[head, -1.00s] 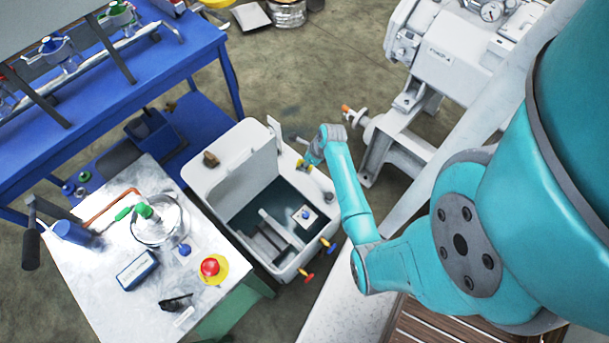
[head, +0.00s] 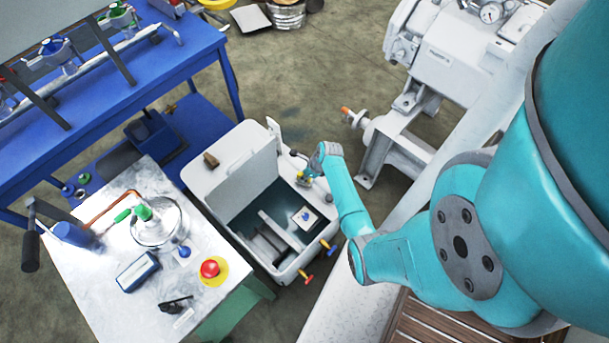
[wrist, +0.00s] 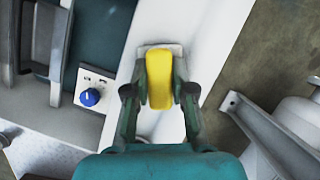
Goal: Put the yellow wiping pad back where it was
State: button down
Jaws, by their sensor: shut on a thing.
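The yellow wiping pad (wrist: 159,78) is between the fingers of my gripper (wrist: 160,92) in the wrist view. My gripper is shut on it. Pad and gripper are over the right rim (wrist: 200,30) of the white open tub. A small pale patch or holder shows around the far end of the pad; I cannot tell whether the pad touches it. In the head view my gripper (head: 306,180) is at the tub's right edge, and only a little yellow shows there.
The white tub (head: 232,185) has a raised lid, a dark inside and a panel with a blue knob (wrist: 89,97). Red and yellow valves (head: 307,276) stick out of its near side. A grey pump (head: 440,60) stands to the right. A workbench (head: 105,285) stands at the left.

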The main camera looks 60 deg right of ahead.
jog(key=shift+f, duration=0.1)
jog(key=c, duration=1)
grip_release()
jog(key=a+v, duration=0.1)
jog(key=v, duration=1.1)
jog(key=s+a+r+n+t+h, duration=0.2)
jog(key=s+a+n, duration=0.2)
jog(key=a+n, duration=0.55)
jog(key=s+a+r+n+t+h, duration=0.15)
jog(key=s+a+n, duration=0.35)
jog(key=a, duration=0.7)
jog(key=s+a+r+n+t+y, duration=0.1)
jog(key=s+a+r+n+t, duration=0.1)
jog(key=r+n, duration=0.4)
jog(key=s+a+r+n+t+y, duration=0.1)
jog(key=s+a+r+n, duration=0.4)
jog(key=r, duration=0.7)
jog(key=s+a+r+n+t+y, duration=0.1)
jog(key=s+a+r+n+t, duration=0.2)
jog(key=r+n, duration=0.6)
jog(key=shift+s+a+r+t, duration=0.2)
jog(key=shift+s+t, duration=0.1)
jog(key=shift+t, duration=0.25)
